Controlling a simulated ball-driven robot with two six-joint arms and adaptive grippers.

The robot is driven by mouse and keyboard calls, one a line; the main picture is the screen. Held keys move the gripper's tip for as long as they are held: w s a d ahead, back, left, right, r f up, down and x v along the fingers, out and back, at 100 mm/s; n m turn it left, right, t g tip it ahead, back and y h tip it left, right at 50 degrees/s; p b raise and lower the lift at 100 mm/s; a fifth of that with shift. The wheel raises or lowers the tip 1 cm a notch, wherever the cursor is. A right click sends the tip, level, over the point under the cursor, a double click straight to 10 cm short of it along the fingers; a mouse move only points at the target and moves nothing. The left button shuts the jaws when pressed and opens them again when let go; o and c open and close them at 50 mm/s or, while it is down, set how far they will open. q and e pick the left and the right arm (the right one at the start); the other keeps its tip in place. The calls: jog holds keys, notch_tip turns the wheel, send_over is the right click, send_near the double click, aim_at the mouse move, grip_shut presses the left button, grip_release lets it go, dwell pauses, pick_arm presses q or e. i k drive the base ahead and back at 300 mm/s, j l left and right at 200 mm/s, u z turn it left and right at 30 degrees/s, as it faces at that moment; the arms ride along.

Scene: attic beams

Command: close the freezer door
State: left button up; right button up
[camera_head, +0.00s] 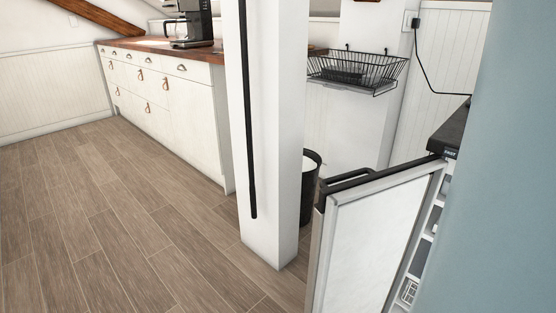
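The freezer door (368,245) stands open at the lower right, with its white inner panel and grey seal facing me. A black handle (347,180) runs along its top edge on the far side. The freezer body (452,138) shows only in part at the right edge, with a dark top and pale shelves (428,237) inside. A plain blue-grey surface in the right foreground hides the rest. Neither of my grippers is in view.
A white post (265,120) with a black vertical strip stands just left of the door. A black bin (310,186) is behind it. A wire basket (355,70) hangs on the wall. White cabinets (170,100) line the back left. The wooden floor (110,220) at left is clear.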

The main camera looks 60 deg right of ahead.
aim_at(367, 231)
jog(key=i+j+z, duration=0.25)
jog(key=i, duration=0.2)
jog(key=i+j+z, duration=0.25)
jog(key=i, duration=0.2)
jog(key=i+z, duration=0.15)
jog(key=z, duration=0.25)
jog(key=i+z, duration=0.15)
jog(key=z, duration=0.25)
jog(key=i+z, duration=0.2)
jog(key=z, duration=0.2)
jog(key=i+j+z, duration=0.1)
jog(key=z, duration=0.35)
jog(key=i+j+z, duration=0.15)
jog(key=z, duration=0.25)
jog(key=i+z, duration=0.2)
jog(key=z, duration=0.25)
jog(key=i+j+z, duration=0.15)
jog(key=z, duration=0.35)
jog(key=i+j+z, duration=0.2)
jog(key=z, duration=0.25)
jog(key=i+j+z, duration=0.1)
jog(key=j+z, duration=0.15)
jog(key=z, duration=0.2)
jog(key=i+j+z, duration=0.1)
jog(key=j+z, duration=0.2)
jog(key=z, duration=0.2)
